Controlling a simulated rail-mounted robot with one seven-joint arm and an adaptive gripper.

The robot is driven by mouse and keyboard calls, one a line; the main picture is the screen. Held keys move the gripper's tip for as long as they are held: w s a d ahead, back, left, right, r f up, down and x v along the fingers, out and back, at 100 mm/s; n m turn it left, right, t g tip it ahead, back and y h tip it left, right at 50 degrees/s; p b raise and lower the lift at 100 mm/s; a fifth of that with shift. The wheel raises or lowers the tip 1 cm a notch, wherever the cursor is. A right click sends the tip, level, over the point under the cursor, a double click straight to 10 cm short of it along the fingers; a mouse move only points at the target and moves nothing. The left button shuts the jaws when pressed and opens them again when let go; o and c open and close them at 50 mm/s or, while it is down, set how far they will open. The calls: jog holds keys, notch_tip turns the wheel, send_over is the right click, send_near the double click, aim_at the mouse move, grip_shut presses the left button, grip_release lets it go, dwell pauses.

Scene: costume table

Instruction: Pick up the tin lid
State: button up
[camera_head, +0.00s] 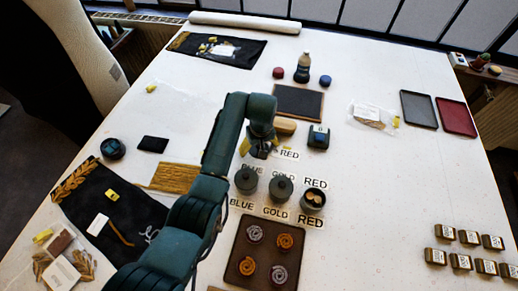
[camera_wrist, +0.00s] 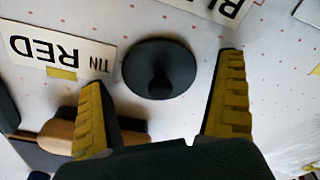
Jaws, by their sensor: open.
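The tin lid (camera_wrist: 158,68) is a dark round disc with a knob on top. It lies on the white table beside a "TIN RED" card (camera_wrist: 62,50) in the wrist view. My gripper (camera_wrist: 161,74) is open, its yellow-padded fingers spread to either side of the lid's position in the picture, with nothing held. In the head view my gripper (camera_head: 260,152) is over the table behind the tins and hides most or all of the lid. The right tin (camera_head: 313,199) is open with pale contents showing; the left tin (camera_head: 246,181) and middle tin (camera_head: 280,189) are covered.
A wooden-topped object (camera_head: 285,127) and a dark blue-topped box (camera_head: 318,137) stand close behind my gripper. A brown tray (camera_head: 238,281) with several coils is in front of the tins. The table right of the tins is mostly clear up to several small labelled blocks (camera_head: 461,262).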

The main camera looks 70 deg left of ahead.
grip_shut()
dwell(0.4)
